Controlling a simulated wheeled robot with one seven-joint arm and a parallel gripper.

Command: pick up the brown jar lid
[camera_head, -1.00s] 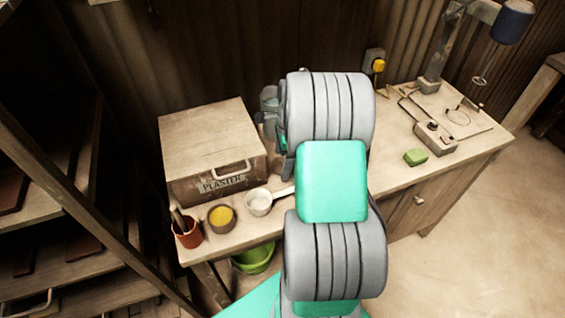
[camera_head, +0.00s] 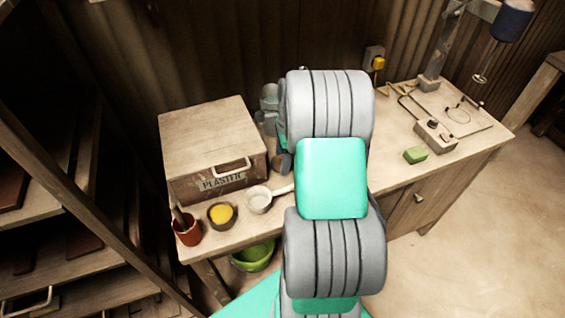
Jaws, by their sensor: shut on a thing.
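The brown jar lid cannot be made out; my arm covers the middle of the bench. The jaws of my gripper are hidden behind my own arm, and only a small grey-blue part of the arm's far end shows at its left edge. What the jaws hold cannot be seen.
A green bowl (camera_head: 254,257) is below.

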